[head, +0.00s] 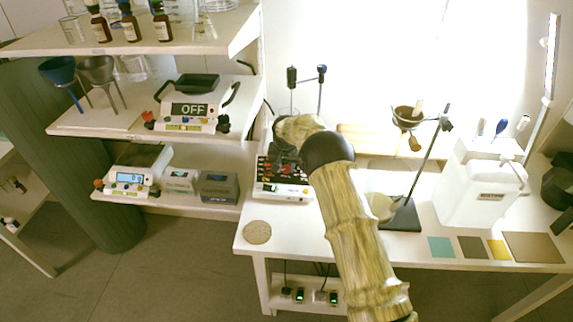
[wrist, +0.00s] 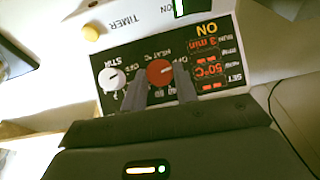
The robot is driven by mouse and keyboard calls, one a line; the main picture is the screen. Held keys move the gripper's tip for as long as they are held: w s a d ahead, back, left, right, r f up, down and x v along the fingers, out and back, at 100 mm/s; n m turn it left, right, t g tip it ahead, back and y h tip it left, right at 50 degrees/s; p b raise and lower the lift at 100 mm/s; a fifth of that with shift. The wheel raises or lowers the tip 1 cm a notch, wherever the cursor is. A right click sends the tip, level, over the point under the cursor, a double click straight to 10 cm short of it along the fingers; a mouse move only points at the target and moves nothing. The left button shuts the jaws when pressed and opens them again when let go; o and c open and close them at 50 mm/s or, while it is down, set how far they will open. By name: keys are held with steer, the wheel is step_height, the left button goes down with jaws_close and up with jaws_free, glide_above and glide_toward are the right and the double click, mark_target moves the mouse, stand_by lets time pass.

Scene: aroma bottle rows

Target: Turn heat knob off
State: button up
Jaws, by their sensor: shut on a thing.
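The heat knob is a red dial (wrist: 160,72) on a black control panel (wrist: 218,60) in the wrist view. White markings with "OFF" and "HEAT" surround it. My gripper (wrist: 161,86) has one dark finger on each side of the red knob, shut on it. A white stir knob (wrist: 111,78) sits just left of the fingers. Red digits show 50°C and 3 min, with "ON" beside them. In the head view, the hotplate stirrer (head: 284,188) stands on the white table, and my arm hides its right part. My gripper's fingertips are hidden there.
A stand with a rod (head: 403,215) and a white jug (head: 480,192) stand right on the table (head: 300,246). A round cork mat (head: 257,232) lies at its front left. Left shelves hold scales, including one marked OFF (head: 190,109), and bottles (head: 130,27).

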stand_by(0.5)
steer(key=o, duration=1)
steer(key=shift+c, duration=0.2)
steer(key=shift+r, duration=0.1)
steer(key=b+v, duration=0.1)
steer(key=v, duration=1.6)
steer(key=shift+a, duration=0.25)
steer(key=shift+r, duration=0.1)
